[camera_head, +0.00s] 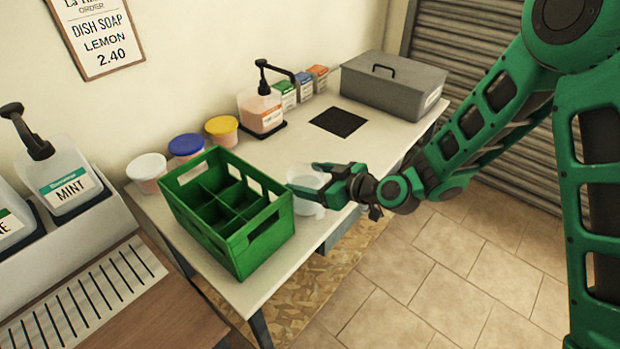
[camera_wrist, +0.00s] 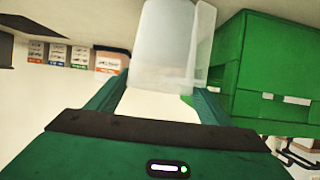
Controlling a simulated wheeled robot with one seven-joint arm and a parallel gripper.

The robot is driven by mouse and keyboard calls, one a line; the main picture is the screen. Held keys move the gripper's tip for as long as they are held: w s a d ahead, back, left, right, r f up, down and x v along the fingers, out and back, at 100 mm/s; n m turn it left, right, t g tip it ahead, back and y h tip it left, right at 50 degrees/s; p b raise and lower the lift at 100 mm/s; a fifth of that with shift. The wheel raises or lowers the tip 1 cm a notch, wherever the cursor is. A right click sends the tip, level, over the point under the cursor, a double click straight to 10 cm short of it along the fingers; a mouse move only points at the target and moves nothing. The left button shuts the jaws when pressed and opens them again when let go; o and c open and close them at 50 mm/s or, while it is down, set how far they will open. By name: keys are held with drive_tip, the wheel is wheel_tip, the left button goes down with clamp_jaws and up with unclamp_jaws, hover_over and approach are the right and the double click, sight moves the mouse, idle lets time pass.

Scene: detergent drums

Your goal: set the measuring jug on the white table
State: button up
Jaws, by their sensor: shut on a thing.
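The measuring jug (camera_head: 304,190) is a clear, whitish vessel just right of the green crate, over the front part of the white table (camera_head: 375,153). My gripper (camera_head: 325,182) reaches in from the right and is shut on the jug. In the wrist view the jug (camera_wrist: 165,45) stands out between the two fingers of my gripper (camera_wrist: 155,98). The jug looks about upright in the head view. I cannot tell whether its base touches the table top.
A green divided crate (camera_head: 262,243) stands close left of the jug. Lidded tubs (camera_head: 187,146), a pump bottle (camera_head: 262,112), small boxes (camera_head: 302,86) and a grey case (camera_head: 393,85) line the back. A black mat (camera_head: 338,122) lies behind the jug. Table room is free right of the jug.

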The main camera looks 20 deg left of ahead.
idle(0.3)
drive_tip(key=o, duration=2)
drive_tip(key=shift+f, duration=0.15)
drive_tip(key=v, duration=1.2)
